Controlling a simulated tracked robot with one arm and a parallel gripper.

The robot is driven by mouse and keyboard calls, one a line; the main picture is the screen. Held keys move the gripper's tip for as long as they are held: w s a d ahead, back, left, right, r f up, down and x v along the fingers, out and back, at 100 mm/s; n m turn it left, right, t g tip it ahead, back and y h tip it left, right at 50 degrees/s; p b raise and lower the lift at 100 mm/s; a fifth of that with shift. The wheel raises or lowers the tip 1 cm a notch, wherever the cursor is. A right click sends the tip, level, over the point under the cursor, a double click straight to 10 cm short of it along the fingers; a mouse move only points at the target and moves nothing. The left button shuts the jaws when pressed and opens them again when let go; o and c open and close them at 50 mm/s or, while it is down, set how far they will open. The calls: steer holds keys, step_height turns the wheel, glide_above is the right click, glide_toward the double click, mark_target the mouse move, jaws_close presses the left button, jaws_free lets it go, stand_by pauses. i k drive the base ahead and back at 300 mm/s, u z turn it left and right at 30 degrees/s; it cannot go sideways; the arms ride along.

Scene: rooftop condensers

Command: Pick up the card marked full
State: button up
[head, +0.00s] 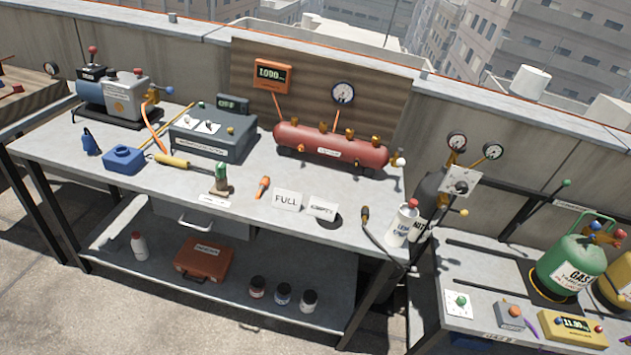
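The white card marked FULL (287,200) stands on the front part of the grey workbench (340,228), its lettering facing me. A second white card marked EMPTY (322,208) stands just to its right, with a small dark round patch by its base. An orange-handled tool (263,187) lies just left of the FULL card. My gripper is not visible in this view, so its place relative to the card does not show.
A red tank (330,147) with brass valves lies behind the cards. A grey box (213,136) stands left, a white bottle (403,221) at the right corner. A separate right table holds a green cylinder (572,263). Bare bench top lies before the cards.

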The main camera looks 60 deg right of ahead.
mark_target(284, 199)
steer(key=z, duration=0.6)
steer(key=i, duration=1.1)
steer(key=z, duration=0.65)
steer(key=k, duration=0.7)
steer(key=z, duration=0.2)
steer(key=i, duration=0.75)
steer(key=u, duration=0.05)
